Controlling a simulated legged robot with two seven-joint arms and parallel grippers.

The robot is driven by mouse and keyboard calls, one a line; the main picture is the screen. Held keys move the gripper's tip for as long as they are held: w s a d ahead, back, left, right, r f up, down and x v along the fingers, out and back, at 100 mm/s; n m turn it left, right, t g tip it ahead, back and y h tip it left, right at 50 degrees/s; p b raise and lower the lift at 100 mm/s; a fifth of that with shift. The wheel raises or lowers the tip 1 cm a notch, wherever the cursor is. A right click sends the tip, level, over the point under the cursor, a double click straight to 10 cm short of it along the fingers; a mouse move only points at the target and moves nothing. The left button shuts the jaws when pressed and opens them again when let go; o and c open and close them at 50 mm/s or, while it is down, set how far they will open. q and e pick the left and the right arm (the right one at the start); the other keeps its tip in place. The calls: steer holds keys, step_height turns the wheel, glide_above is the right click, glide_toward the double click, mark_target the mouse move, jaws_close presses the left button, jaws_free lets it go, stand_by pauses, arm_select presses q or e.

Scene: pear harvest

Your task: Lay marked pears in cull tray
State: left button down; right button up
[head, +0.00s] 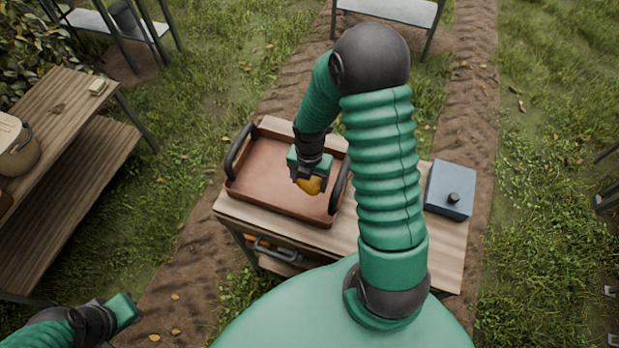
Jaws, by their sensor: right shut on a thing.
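A reddish-brown tray (262,190) with dark handles at its two ends sits on a small wooden table. My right gripper (308,184) is over the right part of the tray, pointing down. It is shut on a yellow-orange pear (311,186). Whether the pear touches the tray floor cannot be told, and any mark on it is not visible. The rest of the tray floor that shows is bare. My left gripper (126,310) is at the bottom left, away from the tray; its fingers are not clear.
The wooden table (439,248) also bears a blue-grey box (451,189) with a black knob. Orange fruit shows on a lower level under the tray. A slatted wooden bench (55,170) with a basket stands left.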

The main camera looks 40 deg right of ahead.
mark_target(310, 187)
steer(key=shift+f+b, duration=0.95)
steer(key=shift+f, duration=0.8)
steer(key=shift+f+b, duration=1.55)
steer(key=shift+f, duration=0.95)
stand_by(0.4)
steer(key=o, duration=1.6)
